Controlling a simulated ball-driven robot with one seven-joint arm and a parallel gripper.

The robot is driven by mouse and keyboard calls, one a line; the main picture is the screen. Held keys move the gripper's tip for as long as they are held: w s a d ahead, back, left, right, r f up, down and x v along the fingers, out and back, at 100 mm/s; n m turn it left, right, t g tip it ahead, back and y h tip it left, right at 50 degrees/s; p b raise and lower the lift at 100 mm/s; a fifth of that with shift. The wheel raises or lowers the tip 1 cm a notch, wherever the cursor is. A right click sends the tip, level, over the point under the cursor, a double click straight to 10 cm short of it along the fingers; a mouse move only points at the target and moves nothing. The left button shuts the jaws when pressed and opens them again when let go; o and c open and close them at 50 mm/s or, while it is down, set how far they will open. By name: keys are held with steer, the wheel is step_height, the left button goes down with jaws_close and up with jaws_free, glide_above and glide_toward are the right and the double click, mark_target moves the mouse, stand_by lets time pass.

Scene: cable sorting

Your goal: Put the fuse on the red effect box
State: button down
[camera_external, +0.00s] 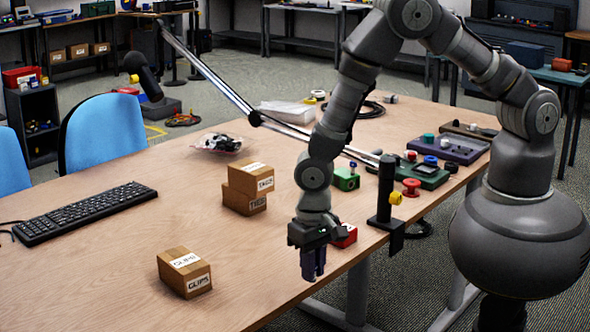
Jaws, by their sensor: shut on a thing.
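The red effect box (345,237) sits on the wooden table near its right edge, partly hidden behind my gripper. My gripper (313,272) points down just in front and to the left of the red box, near the table's front right edge. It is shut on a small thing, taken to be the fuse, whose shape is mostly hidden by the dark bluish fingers. The gap between the fingers and the tabletop is hard to judge.
A green box (346,179) with a blue knob stands behind the red box. A black clamp post (386,190) stands at the right edge. Stacked cardboard boxes (245,202), a CLIPS box (184,272) and a keyboard (84,212) lie left. Bare table lies between.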

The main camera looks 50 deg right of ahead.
steer(key=w+d+r+m, duration=0.1)
steer(key=w+d, duration=0.1)
steer(key=d, duration=0.1)
steer(key=w+d+r+m, duration=0.1)
steer(key=w+d+r, duration=0.1)
steer(key=w+d, duration=0.1)
steer(key=w+d+r+m, duration=0.1)
steer(key=w+d, duration=0.1)
steer(key=d, duration=0.3)
steer(key=shift+w+r+m, duration=0.3)
steer(key=shift+r, duration=0.1)
steer(key=w+d+r+m, duration=0.1)
steer(key=d+r+m, duration=0.1)
steer(key=d, duration=0.4)
steer(key=w+d+r+m, duration=0.2)
steer(key=d, duration=0.4)
steer(key=f+b, duration=0.1)
steer(key=f, duration=0.2)
steer(key=f+b, duration=0.2)
steer(key=f, duration=0.1)
steer(key=d+f+b, duration=0.1)
steer(key=f, duration=0.2)
steer(key=shift+f+b, duration=0.25)
steer(key=shift+b, duration=0.1)
steer(key=shift+f, duration=0.15)
steer(key=c, duration=1.5)
jaws_free()
steer(key=o, duration=0.4)
